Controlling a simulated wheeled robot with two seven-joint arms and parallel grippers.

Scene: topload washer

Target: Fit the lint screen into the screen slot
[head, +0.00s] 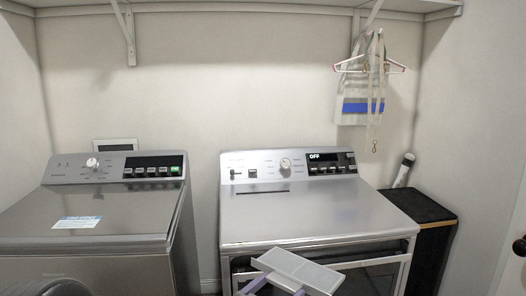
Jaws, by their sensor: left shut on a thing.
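The lint screen (300,270) is a flat, light grey rectangular panel at the bottom middle of the head view. It is tilted in front of the right machine's front edge, apart from the slot. My left gripper (274,286) is at the panel's near edge, at the bottom of the picture, and is shut on the screen; the grip is partly cut off by the frame. The screen slot (262,191) is a thin dark slit in the top of the right machine (330,210), left of centre, just below the control panel. My right gripper is not in view.
The left machine (90,215) stands beside it, with a narrow gap between. A dark-topped stand (418,206) is at the right. A hanger with cloth items (361,100) hangs from the shelf (250,8). The right machine's top is clear.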

